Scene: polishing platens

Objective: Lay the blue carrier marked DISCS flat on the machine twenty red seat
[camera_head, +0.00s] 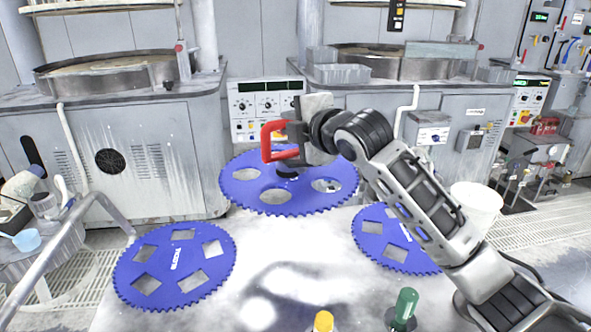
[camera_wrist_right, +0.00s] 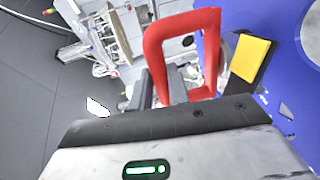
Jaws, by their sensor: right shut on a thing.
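My right gripper (camera_head: 292,132) is shut on a red loop handle (camera_head: 267,141). The handle (camera_wrist_right: 152,62) fills the top middle of the right wrist view. Below it a dark fitting (camera_head: 287,173) meets the top of a blue toothed carrier (camera_head: 288,200) with rounded holes. This carrier appears raised over the table's far edge, roughly level. It also shows in the right wrist view (camera_wrist_right: 285,90); no marking is readable on it. Two other blue carriers with squarish holes lie at left (camera_head: 213,275) and right (camera_head: 378,213). No red seat is identifiable. My left gripper is not in view.
Two grey machines with round basins stand behind, at left (camera_head: 140,150) and right (camera_head: 440,160). The pale table (camera_head: 270,270) is clear between the lower carriers. Yellow (camera_head: 323,322) and green (camera_head: 405,305) handles stand at its front. A white bucket (camera_head: 476,207) is at right.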

